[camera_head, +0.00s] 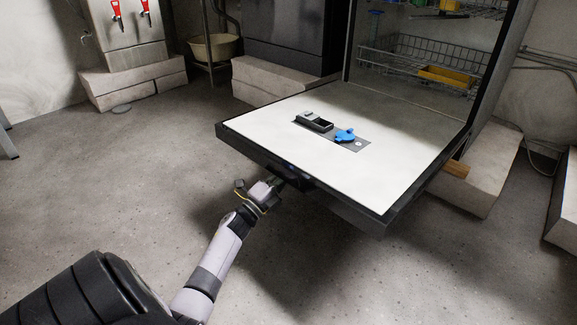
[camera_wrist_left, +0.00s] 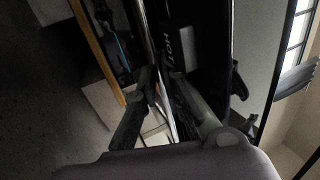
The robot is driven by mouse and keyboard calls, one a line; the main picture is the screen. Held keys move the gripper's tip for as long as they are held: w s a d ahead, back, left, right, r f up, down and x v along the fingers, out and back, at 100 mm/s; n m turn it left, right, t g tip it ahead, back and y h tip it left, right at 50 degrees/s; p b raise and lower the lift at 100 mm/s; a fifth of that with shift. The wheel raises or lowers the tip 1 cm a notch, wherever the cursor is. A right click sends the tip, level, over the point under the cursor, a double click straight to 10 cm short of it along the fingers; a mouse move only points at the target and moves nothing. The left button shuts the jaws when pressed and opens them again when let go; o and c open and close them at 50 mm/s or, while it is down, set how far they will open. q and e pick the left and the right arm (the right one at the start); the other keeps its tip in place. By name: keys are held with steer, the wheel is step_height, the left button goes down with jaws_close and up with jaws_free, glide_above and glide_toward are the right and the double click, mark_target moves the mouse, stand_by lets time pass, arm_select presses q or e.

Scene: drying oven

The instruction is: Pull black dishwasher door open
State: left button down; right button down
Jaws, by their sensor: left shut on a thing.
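The black dishwasher door (camera_head: 340,133) is folded down and lies about level, its white inner face up. A detergent compartment (camera_head: 315,121) with a blue flap (camera_head: 345,135) sits in that face. My left gripper (camera_head: 283,183) is at the door's dark front edge in the head view, its fingertips partly hidden there. In the left wrist view my left gripper (camera_wrist_left: 160,85) has its fingers on either side of a thin shiny strip of the door (camera_wrist_left: 163,60), shut on it. The right gripper is not in view.
Wire racks (camera_head: 405,65) with a yellow item (camera_head: 447,76) stand inside the open dishwasher. Stone plinths (camera_head: 135,82) line the wall. A small wooden block (camera_head: 456,169) is by the door's right side. The concrete floor (camera_head: 130,170) left of the door is clear.

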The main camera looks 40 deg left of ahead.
mark_target(295, 148)
arm_select(q)
steer(key=shift+w+a+f+g, duration=0.15)
steer(key=shift+f+g, duration=0.05)
steer(key=shift+f, duration=0.6)
steer(key=shift+w+a+f+g, duration=0.15)
steer(key=shift+f+g, duration=0.05)
steer(key=shift+f, duration=0.55)
steer(key=c, duration=1.7)
jaws_free()
steer(key=shift+w+d+f, duration=0.1)
steer(key=shift+w+f, duration=0.1)
steer(key=o, duration=0.4)
steer(key=shift+w+d+f, duration=0.2)
steer(key=shift+c, duration=0.2)
steer(key=shift+s+d, duration=0.1)
steer(key=shift+s, duration=0.1)
steer(key=shift+c, duration=1.2)
steer(key=shift+r, duration=0.3)
steer(key=shift+c, duration=0.4)
steer(key=shift+t, duration=0.3)
step_height(295, 148, up, 12)
steer(key=shift+w+r, duration=0.1)
steer(key=shift+r, duration=0.05)
steer(key=c, duration=0.3)
